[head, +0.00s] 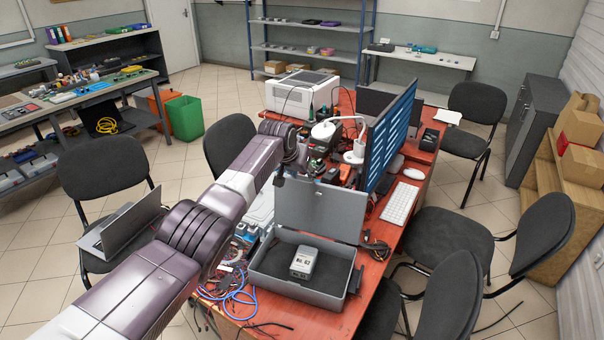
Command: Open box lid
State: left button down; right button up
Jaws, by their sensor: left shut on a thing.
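A grey box (262,268) sits on the red desk with its grey lid (322,210) raised about upright at its back edge. Inside the box, on dark lining, lies a small light-grey device (304,262). My left arm reaches in from the lower left, and my left gripper (279,180) points down at the lid's upper left corner. It is shut on the lid's edge there; its fingertips are small and partly hidden by the wrist. My right gripper is not in view.
The red desk (335,322) is crowded: blue cables (236,300) left of the box, tools and a white lamp (323,131) behind it, a monitor (388,140) and keyboard (401,203) to the right. Chairs surround the desk; a laptop (120,228) rests on one.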

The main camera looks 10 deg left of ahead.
pick_arm(q)
jog(key=shift+w+d+r, duration=0.15)
jog(key=shift+d+r, duration=0.1)
jog(key=shift+d, duration=0.05)
jog(key=c, duration=1.5)
grip_release()
jog(key=shift+c, duration=0.2)
jog(key=shift+o, duration=1.4)
jog(key=shift+f, duration=0.1)
jog(key=shift+a, duration=0.1)
jog(key=v, duration=1.2)
